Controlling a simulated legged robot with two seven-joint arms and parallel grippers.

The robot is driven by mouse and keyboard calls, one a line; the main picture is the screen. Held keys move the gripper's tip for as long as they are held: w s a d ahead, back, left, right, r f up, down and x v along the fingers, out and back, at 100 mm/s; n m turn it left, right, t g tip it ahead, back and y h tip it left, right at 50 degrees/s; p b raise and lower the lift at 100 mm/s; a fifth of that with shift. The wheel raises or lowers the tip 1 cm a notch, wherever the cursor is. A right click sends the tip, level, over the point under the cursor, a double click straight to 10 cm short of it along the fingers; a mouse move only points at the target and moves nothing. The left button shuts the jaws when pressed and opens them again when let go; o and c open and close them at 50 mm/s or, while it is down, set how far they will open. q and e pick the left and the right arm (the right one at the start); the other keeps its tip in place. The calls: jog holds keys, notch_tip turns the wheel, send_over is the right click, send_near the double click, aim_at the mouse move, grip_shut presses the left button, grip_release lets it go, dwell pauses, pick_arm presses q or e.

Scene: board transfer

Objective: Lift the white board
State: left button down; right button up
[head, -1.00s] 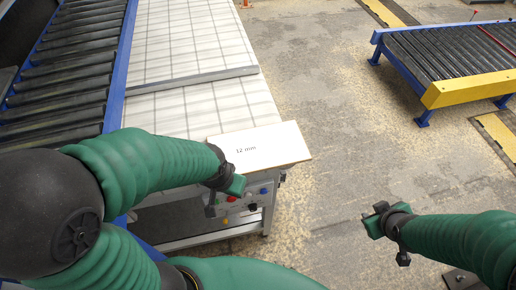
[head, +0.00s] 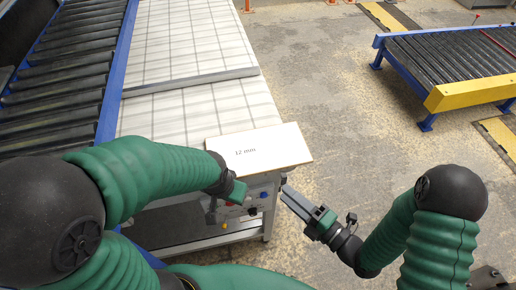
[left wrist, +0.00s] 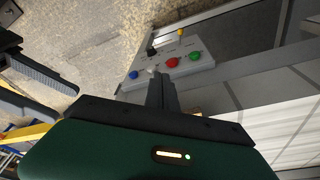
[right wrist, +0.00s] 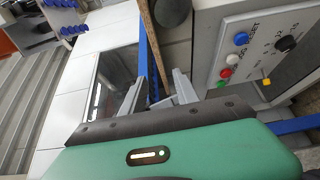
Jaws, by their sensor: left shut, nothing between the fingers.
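The white board (head: 275,144), marked "12 mm", lies flat on the near right corner of the grid-lined table, its near edge overhanging. My left gripper (head: 240,196) is left of and below the board's near edge; its fingers are mostly hidden in the head view. The left wrist view shows the fingers (left wrist: 160,92) together and empty. My right gripper (head: 286,192) is open, its tips just below the board's near edge in the picture. In the right wrist view its fingers (right wrist: 156,92) are apart, with a thin tan edge, seemingly the board's, running between them. Contact cannot be told.
A control panel (right wrist: 252,50) with coloured buttons is on the table front beneath the board. A bar (head: 190,81) crosses the table (head: 185,120). Black rollers (head: 60,75) lie at left; a roller conveyor (head: 450,55) stands back right. Floor between is clear.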

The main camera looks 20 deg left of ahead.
aim_at(263, 173)
jog(key=p+x, duration=0.1)
jog(key=x, duration=0.9)
jog(key=shift+w+f, duration=0.1)
jog(key=shift+w, duration=0.1)
jog(key=c, duration=0.8)
jog(key=shift+f, duration=0.1)
dwell(0.4)
